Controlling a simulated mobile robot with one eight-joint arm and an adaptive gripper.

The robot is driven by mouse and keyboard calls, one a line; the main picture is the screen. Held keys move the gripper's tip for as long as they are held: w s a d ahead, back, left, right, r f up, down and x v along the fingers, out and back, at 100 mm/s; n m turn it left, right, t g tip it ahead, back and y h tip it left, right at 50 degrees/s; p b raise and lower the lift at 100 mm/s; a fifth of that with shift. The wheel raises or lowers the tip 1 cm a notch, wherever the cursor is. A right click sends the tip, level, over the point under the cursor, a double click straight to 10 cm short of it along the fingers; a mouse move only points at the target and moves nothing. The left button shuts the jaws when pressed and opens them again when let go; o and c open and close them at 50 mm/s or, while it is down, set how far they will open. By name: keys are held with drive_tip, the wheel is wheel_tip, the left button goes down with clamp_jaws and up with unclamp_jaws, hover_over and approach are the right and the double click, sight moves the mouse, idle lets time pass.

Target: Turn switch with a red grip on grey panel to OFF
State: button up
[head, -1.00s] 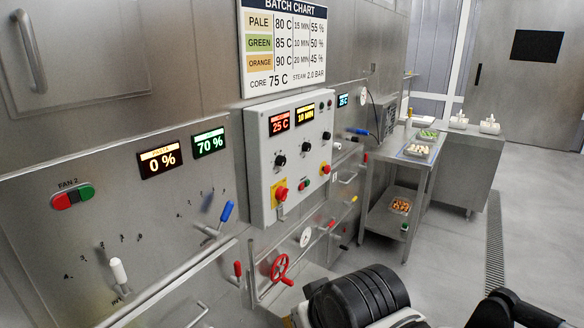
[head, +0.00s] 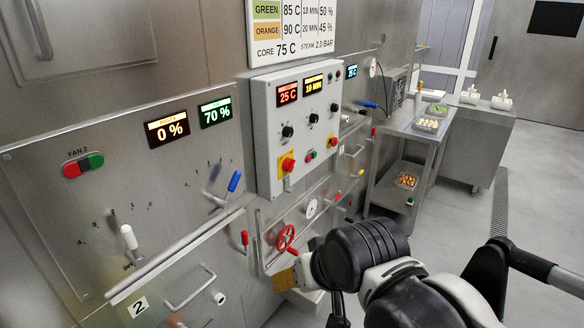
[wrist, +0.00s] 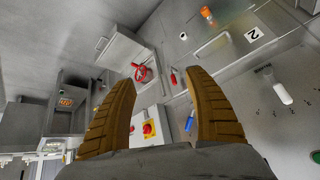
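The light grey control panel box (head: 262,135) hangs on the steel wall. Low on its front is a rotary switch with a red grip on a yellow plate (head: 288,164); it also shows between my fingers in the wrist view (wrist: 148,129). Its exact setting is too small to read. My gripper (wrist: 163,78) is open and empty, with two tan fingers apart. In the head view one tan finger (head: 284,279) shows below the box, apart from the switch.
A red valve wheel (head: 286,238), a red-gripped lever (head: 245,239) and a blue-gripped lever (head: 234,181) stick out around the box. A white-gripped lever (head: 129,237) is at left. A steel table (head: 399,123) stands at right; the floor beyond is clear.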

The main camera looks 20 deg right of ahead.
drive_tip(key=w+r+m+y, duration=0.35)
drive_tip(key=w+m, duration=0.55)
drive_tip(key=w, duration=0.6)
drive_tip(key=m+t+y+b, duration=0.1)
drive_tip(key=m+t+y, duration=0.65)
drive_tip(key=m, duration=1.35)
approach(292, 163)
drive_tip(key=shift+h, duration=0.5)
drive_tip(key=b+x, duration=0.1)
drive_tip(key=x, duration=0.2)
drive_tip(key=b+x, duration=0.1)
drive_tip(key=x, duration=0.2)
drive_tip(key=b+x, duration=0.1)
drive_tip(key=x, duration=0.3)
drive_tip(key=shift+s+a+f, duration=0.1)
drive_tip(key=shift+a+f, duration=0.15)
drive_tip(key=shift+f, duration=0.05)
drive_tip(key=c, duration=1.2)
